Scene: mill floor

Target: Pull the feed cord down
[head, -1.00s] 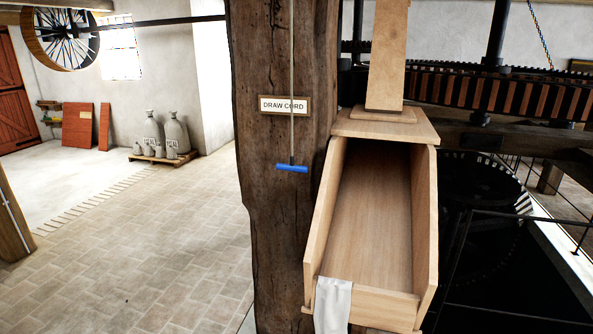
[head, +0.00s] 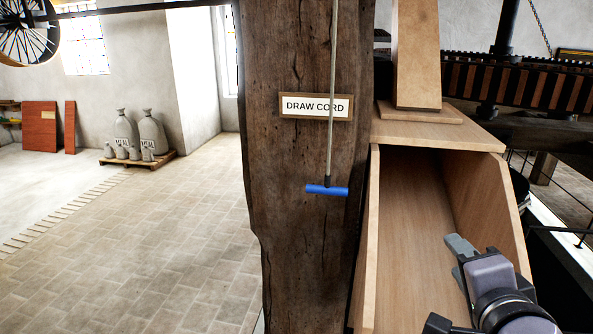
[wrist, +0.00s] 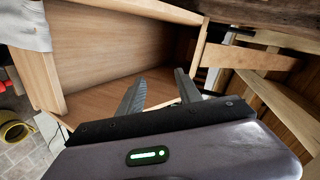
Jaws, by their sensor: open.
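The feed cord (head: 333,90) hangs straight down in front of a dark wooden post in the head view. A blue crossbar handle (head: 327,190) is at its lower end. A sign reading "DRAW CORD" (head: 300,106) is fixed to the post behind the cord. My gripper (head: 457,258) is at the lower right of the head view, in front of the wooden chute, to the right of and below the handle, and apart from it. In the wrist view my gripper (wrist: 160,92) shows two grey fingers spread apart with nothing between them. The cord and handle are not seen in the wrist view.
The open wooden chute (head: 408,240) stands right of the post (head: 290,225). A white cloth (wrist: 32,25) hangs at the chute in the wrist view. Meal sacks (head: 152,132) stand on a pallet far left. The paved floor (head: 150,250) there is clear.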

